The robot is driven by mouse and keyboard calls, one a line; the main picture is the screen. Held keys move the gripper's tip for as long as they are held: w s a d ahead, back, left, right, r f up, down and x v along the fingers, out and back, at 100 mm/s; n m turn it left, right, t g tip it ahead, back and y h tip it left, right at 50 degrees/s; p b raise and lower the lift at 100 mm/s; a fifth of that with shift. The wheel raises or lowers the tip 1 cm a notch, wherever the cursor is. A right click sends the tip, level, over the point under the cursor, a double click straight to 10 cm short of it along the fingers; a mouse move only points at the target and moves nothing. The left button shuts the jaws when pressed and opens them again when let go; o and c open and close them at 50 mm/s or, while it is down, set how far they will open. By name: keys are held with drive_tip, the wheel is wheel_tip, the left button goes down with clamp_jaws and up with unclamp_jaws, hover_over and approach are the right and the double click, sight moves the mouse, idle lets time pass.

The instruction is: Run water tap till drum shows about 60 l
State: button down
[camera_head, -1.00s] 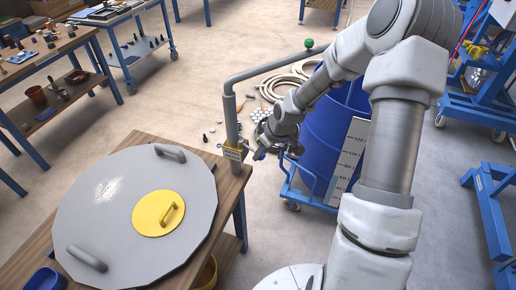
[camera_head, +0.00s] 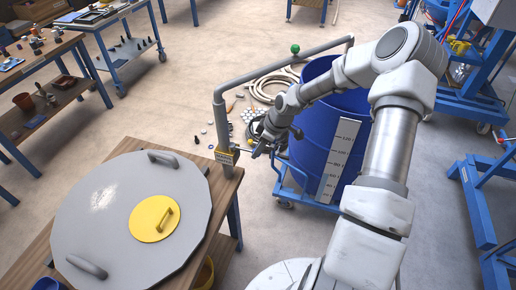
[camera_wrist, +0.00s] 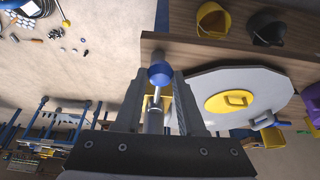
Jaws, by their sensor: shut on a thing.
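The water tap is a grey pipe (camera_head: 222,120) rising from the table corner, with its arm reaching right over the blue drum (camera_head: 312,135). My gripper (camera_head: 256,149) is beside the pipe at label height.
A large grey lid (camera_head: 90,205) with a yellow hatch (camera_head: 154,217) fills the wooden table at lower left. Hoses (camera_head: 272,86) and small parts lie on the floor behind the pipe. Blue frames (camera_head: 485,200) stand at right.

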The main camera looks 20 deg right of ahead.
drive_tip(key=c, duration=0.5)
unclamp_jaws()
drive_tip(key=shift+d, duration=0.1)
drive_tip(key=v, duration=1.7)
drive_tip(key=shift+r, duration=0.25)
